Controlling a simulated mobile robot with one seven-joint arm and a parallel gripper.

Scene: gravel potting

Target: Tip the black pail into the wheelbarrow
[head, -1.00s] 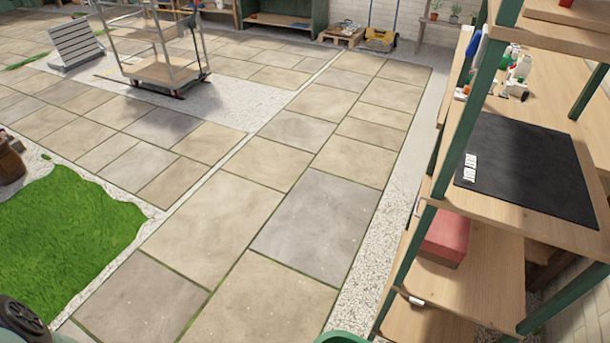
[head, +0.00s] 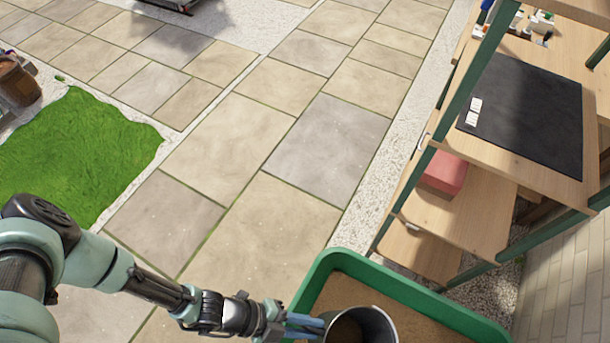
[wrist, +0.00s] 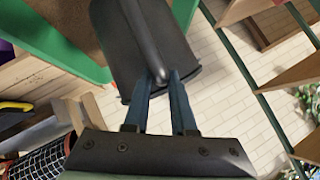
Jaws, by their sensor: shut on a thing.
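The black pail (head: 380,322) is at the bottom edge of the head view, cut off by the frame, with its grey rim and open mouth showing. Its inside looks dark brown. The green-rimmed wheelbarrow (head: 420,290) lies around and below the pail in that view, with a brown inside. My gripper (head: 312,325) reaches the pail from the left. In the wrist view my gripper (wrist: 158,80) is shut on a black bar of the pail (wrist: 120,45), between its blue fingers. The wheelbarrow's green edge (wrist: 70,50) shows behind the pail there. How full the pail is cannot be told.
A wooden shelf unit (head: 470,215) with green posts, a black mat (head: 525,115) and a red block (head: 445,172) stands at the right, close to the wheelbarrow. Paving (head: 270,220) ahead is clear. Grass (head: 75,150) lies at the left.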

